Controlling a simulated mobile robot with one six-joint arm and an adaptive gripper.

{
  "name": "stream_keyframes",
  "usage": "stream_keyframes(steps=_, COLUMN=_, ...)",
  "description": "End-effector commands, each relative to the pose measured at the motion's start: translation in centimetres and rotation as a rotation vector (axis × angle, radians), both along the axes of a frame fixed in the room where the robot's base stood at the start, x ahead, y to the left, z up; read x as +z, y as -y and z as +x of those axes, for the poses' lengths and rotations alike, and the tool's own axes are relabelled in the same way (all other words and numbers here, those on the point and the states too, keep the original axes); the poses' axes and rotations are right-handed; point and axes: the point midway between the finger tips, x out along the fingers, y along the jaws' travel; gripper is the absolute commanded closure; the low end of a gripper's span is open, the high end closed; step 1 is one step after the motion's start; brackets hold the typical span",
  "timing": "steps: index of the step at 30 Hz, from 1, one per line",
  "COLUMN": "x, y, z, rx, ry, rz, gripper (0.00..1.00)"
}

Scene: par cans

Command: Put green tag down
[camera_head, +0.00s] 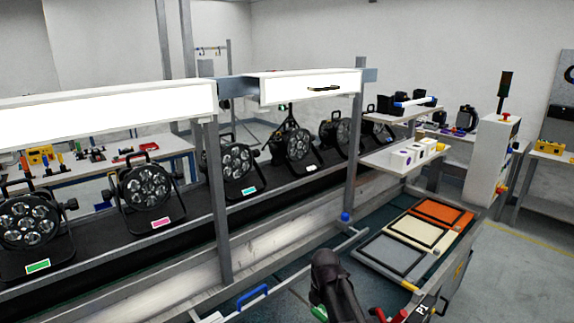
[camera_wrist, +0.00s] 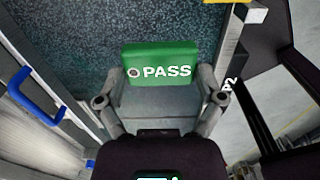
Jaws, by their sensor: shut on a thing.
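The green tag (camera_wrist: 160,62) reads PASS in white letters and has a small round hole at its left. In the wrist view it is between the fingertips of my gripper (camera_wrist: 162,84), which is shut on it. The tag is held over a dark speckled surface (camera_wrist: 85,40); I cannot tell how high. In the head view my dark wrist (camera_head: 335,280) is at the bottom centre, and only a small green edge (camera_head: 319,313) shows beside it. The fingertips are not clear there.
Several par cans (camera_head: 145,190) stand in a row on the dark belt, with coloured labels in front. Grey (camera_head: 393,257), cream (camera_head: 413,232) and orange (camera_head: 440,213) framed panels lie at right. A blue handle (camera_wrist: 36,97) is at left in the wrist view. Metal posts (camera_head: 216,200) rise along the line.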

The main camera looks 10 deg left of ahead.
Motion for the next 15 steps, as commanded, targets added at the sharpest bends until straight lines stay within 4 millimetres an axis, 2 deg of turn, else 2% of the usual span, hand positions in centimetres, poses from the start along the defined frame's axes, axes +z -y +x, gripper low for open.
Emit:
stream_keyframes(steps=8, x=1.9, y=0.0, z=0.0, rx=0.000, ry=0.000, rz=0.000, gripper=0.51)
stream_keyframes(steps=15, x=5.5, y=0.0, z=0.0, rx=0.000, ry=0.000, rz=0.000, gripper=0.51)
